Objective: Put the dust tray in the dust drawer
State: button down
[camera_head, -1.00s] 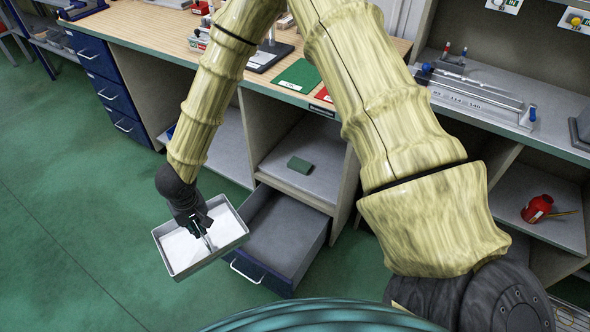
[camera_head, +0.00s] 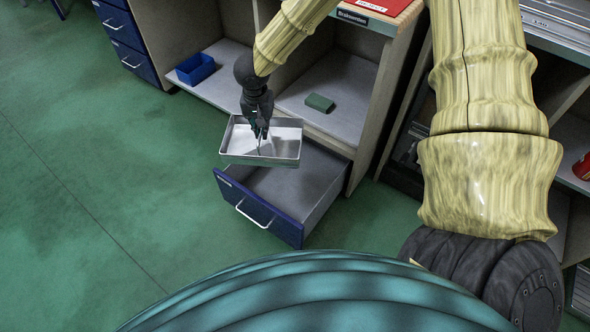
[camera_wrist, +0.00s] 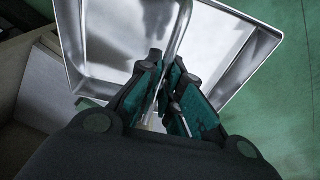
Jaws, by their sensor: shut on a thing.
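The dust tray (camera_head: 288,150) is a shallow silver metal tray with a pale inside, held roughly level. It also fills much of the wrist view (camera_wrist: 110,40). My gripper (camera_head: 260,135) comes from above and is shut on the tray's thin metal handle, which shows between the fingers (camera_wrist: 165,100) in the wrist view. The dust drawer (camera_head: 318,185) is pulled out, with a blue front, a silver handle and a grey inside that looks empty where visible. The tray is above the drawer's rear left part and hides some of it. The height gap is hard to tell.
Above the drawer is an open shelf (camera_head: 352,78) with a green block (camera_head: 319,103). A blue bin (camera_head: 195,68) sits on the shelf to the left. A blue drawer unit (camera_head: 128,40) stands further left. The green floor (camera_head: 120,190) left of the drawer is clear.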

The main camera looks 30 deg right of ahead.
jog(key=d+f+m+b, duration=0.6)
jog(key=d+f+b, duration=0.7)
jog(key=d+b, duration=0.2)
jog(key=shift+g, duration=0.3)
jog(key=f+b, duration=0.5)
jog(key=f, duration=0.4)
jog(key=f+b, duration=0.5)
jog(key=f, duration=0.4)
jog(key=f+b, duration=0.5)
jog(key=f, duration=0.5)
jog(key=shift+s+a+f, duration=0.1)
jog(key=shift+s, duration=0.3)
jog(key=c, duration=1.8)
grip_release()
jog(key=shift+c, duration=0.2)
jog(key=shift+o, duration=1.2)
notch_tip(320, 180, up, 12)
jog(key=a+p, duration=0.1)
jog(key=p, duration=0.6)
jog(key=shift+s+a, duration=0.15)
jog(key=shift+s, duration=0.2)
